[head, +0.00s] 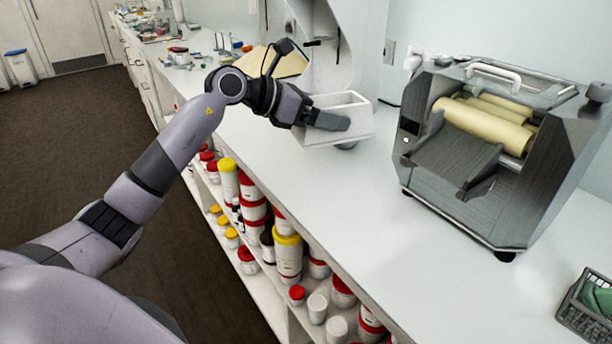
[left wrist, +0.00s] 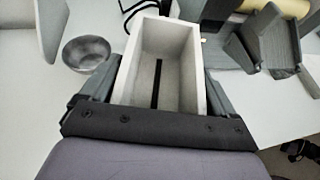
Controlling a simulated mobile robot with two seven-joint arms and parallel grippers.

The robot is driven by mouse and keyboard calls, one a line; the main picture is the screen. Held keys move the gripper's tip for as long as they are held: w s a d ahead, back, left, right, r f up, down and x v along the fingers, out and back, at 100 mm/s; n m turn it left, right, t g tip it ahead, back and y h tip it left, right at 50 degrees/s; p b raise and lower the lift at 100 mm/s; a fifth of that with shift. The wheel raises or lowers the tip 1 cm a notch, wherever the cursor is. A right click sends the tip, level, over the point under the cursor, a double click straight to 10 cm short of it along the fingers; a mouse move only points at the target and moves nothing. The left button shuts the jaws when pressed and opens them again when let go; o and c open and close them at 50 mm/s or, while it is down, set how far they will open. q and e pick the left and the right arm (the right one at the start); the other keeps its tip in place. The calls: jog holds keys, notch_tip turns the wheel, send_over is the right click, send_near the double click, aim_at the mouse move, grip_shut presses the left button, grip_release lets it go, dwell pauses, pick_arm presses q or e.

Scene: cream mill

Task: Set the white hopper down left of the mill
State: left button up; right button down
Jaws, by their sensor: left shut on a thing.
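The white hopper (head: 352,131), an open-topped box with a slot in its floor, is in my left gripper (head: 328,118). The left wrist view shows the hopper (left wrist: 189,72) between the two fingers of my left gripper (left wrist: 158,85), which is shut on it. The hopper is upright, over the counter to the left of the mill (head: 480,165). I cannot tell whether its underside touches the counter. The mill is a grey metal machine with cream rollers and a sloping front tray; part of it shows in the left wrist view (left wrist: 265,42). My right gripper is not in view.
A metal bowl (left wrist: 87,54) stands beside the hopper; it is mostly hidden in the head view. A white stand (head: 345,60) rises behind. A dark basket (head: 585,305) sits at the right. The white counter (head: 400,235) is clear in front of the mill. Shelves below hold several jars.

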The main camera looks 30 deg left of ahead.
pick_arm(q)
jog(key=w+a+r+n+t+y+b, duration=0.1)
jog(key=w+a+r+n+y+b, duration=0.2)
jog(key=a+r, duration=0.45)
jog(key=f, duration=2)
jog(key=shift+w+a+f, duration=0.1)
jog(key=shift+w+a, duration=0.15)
jog(key=shift+a, duration=0.05)
jog(key=shift+f, duration=0.1)
jog(key=o, duration=0.9)
jog(key=shift+f, duration=0.1)
jog(key=shift+c, duration=0.2)
jog(key=shift+r, duration=0.2)
jog(key=v, duration=0.3)
jog(key=b+v, duration=0.1)
jog(key=v, duration=0.6)
jog(key=shift+s+a+f, duration=0.1)
jog(key=shift+s+f, duration=0.05)
jog(key=shift+f, duration=0.15)
jog(key=shift+b+v, duration=0.4)
jog(key=shift+v, duration=0.55)
